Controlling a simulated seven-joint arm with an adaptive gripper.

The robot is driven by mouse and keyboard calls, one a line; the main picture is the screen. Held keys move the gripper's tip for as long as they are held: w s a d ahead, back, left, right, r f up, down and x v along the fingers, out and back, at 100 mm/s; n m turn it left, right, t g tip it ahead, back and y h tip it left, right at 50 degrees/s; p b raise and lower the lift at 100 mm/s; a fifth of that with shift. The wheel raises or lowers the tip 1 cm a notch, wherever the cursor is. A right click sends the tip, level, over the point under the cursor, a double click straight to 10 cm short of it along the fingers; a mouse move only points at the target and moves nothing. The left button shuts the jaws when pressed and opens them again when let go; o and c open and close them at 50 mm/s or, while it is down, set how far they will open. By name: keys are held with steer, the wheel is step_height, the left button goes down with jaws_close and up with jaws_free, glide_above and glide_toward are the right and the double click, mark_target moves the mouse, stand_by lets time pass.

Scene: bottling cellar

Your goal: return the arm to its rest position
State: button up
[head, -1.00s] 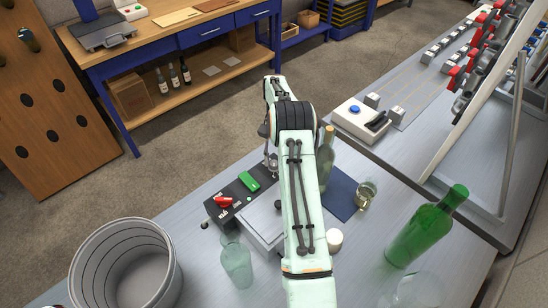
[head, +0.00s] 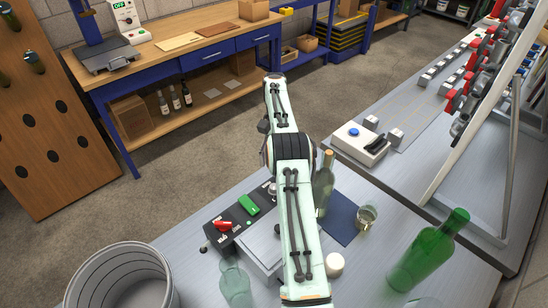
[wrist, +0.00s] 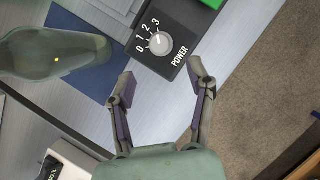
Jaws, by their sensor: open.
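My gripper (wrist: 161,82) is open and empty in the wrist view, its two fingers spread wide over the bench. The dial marked 0 to 3 with POWER (wrist: 160,43) on a black control box lies just beyond the fingertips; I cannot tell the gap in height. In the head view my arm reaches over the bench, and its own links hide the gripper. A glass bottle with a cork (head: 323,186) stands just right of the arm, and in the wrist view a bottle (wrist: 52,52) shows large at upper left.
The black control box (head: 228,229) has a red switch and a green button. A blue mat (head: 341,228), a small glass cup (head: 366,217), a green bottle (head: 428,250), a clear glass (head: 235,284), a white round piece (head: 334,264) and a bin (head: 122,250) crowd the bench. Floor beyond is clear.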

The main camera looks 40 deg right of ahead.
steer(key=shift+d+r, duration=0.1)
steer(key=shift+r, duration=0.25)
stand_by(0.3)
